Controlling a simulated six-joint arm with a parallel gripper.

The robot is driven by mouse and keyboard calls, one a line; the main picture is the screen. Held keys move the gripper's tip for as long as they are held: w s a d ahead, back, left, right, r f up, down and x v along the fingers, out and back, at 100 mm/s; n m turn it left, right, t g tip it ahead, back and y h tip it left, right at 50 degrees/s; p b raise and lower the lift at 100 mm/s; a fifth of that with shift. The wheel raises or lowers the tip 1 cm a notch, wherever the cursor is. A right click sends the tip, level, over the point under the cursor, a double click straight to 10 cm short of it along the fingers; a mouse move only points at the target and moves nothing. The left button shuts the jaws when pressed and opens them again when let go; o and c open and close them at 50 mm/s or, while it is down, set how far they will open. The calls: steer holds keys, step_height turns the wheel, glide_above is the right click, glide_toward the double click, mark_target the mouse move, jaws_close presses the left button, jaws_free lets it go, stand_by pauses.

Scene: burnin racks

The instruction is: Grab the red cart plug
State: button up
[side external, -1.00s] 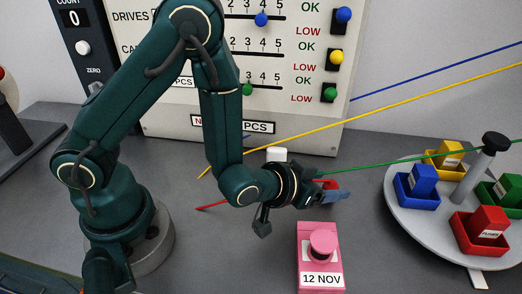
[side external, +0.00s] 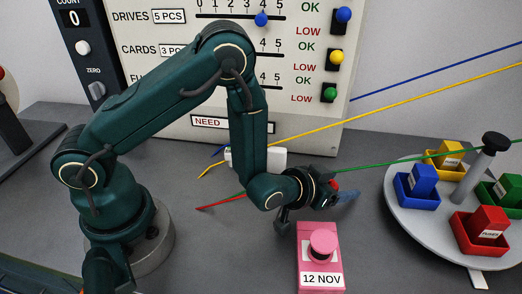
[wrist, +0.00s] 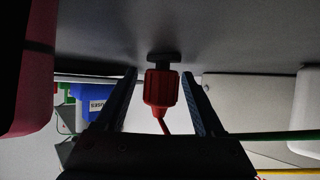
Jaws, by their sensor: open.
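The red plug (wrist: 161,88) shows in the wrist view, with a dark piece at its far end and a red cord running from its near end. My gripper (wrist: 159,73) is open, with one blue-grey finger on each side of the plug and a gap visible on both sides. In the side view my gripper (side external: 343,195) is low over the grey table, just behind the pink box. Only a small red part of the plug (side external: 335,185) shows there; the arm and fingers hide the rest. The red cord (side external: 222,202) lies at left, behind my arm.
The pink box (side external: 320,274) labelled 12 NOV, with a round button, stands close in front of my gripper. A round grey tray (side external: 410,225) with coloured bins is at right. Green (side external: 400,160) and yellow (side external: 420,94) cords stretch across. A white block (side external: 276,158) stands behind my arm.

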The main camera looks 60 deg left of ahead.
jaws_close()
